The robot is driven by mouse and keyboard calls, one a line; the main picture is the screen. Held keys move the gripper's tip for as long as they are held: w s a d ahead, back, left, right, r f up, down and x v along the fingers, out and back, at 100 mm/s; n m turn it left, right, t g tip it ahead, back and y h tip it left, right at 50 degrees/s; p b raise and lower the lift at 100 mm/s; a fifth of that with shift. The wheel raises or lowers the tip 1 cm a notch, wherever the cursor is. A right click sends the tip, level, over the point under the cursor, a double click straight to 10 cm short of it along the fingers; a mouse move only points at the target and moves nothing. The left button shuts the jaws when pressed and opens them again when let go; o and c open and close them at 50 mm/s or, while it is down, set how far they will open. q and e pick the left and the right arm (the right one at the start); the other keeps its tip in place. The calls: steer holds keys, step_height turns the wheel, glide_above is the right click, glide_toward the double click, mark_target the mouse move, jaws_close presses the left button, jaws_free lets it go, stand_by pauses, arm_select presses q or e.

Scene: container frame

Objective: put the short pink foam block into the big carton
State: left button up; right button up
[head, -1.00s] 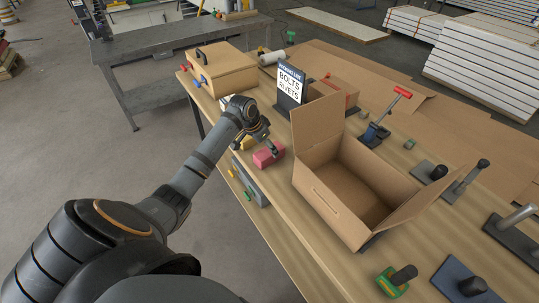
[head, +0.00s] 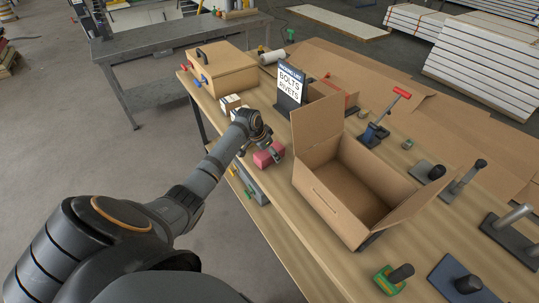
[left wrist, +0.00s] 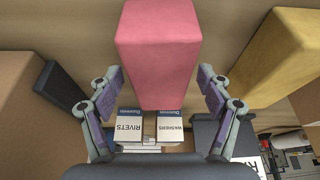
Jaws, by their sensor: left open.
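The short pink foam block (head: 268,154) lies on the wooden table, left of the big carton. My left gripper (head: 262,145) is at the block, partly covering it in the head view. In the left wrist view, the pink block (left wrist: 158,45) shows large at top centre, and the open fingers (left wrist: 160,78) stand on either side of its near end, with gaps. The big carton (head: 325,206) stands on the table with its flaps open, and the inside that shows is empty. My right gripper is not in view.
A yellow block (left wrist: 280,55) lies close to the right finger. Small Rivets (left wrist: 129,125) and Washers (left wrist: 172,125) boxes are near. A bolts-and-rivets sign (head: 290,88) stands behind the carton. A wooden case (head: 222,68) is at the table's far left.

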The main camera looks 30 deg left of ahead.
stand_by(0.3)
arm_select(q)
steer(key=c, duration=0.9)
steer(key=shift+c, duration=0.2)
steer(key=shift+r, duration=0.1)
step_height(320, 180, up, 2)
steer(key=shift+r+b, duration=0.25)
steer(key=shift+b, duration=0.55)
steer(key=s+r, duration=0.1)
steer(key=r, duration=0.1)
steer(key=s+r, duration=0.2)
steer(key=s+d+r, duration=0.1)
steer(key=s+r, duration=0.1)
steer(key=shift+r+b, duration=0.35)
steer(key=shift+b, duration=0.05)
steer(key=s+d+r, duration=0.2)
steer(key=s+r, duration=0.2)
steer(key=s, duration=0.4)
steer(key=shift+s+d, duration=0.15)
steer(key=shift+s, duration=0.2)
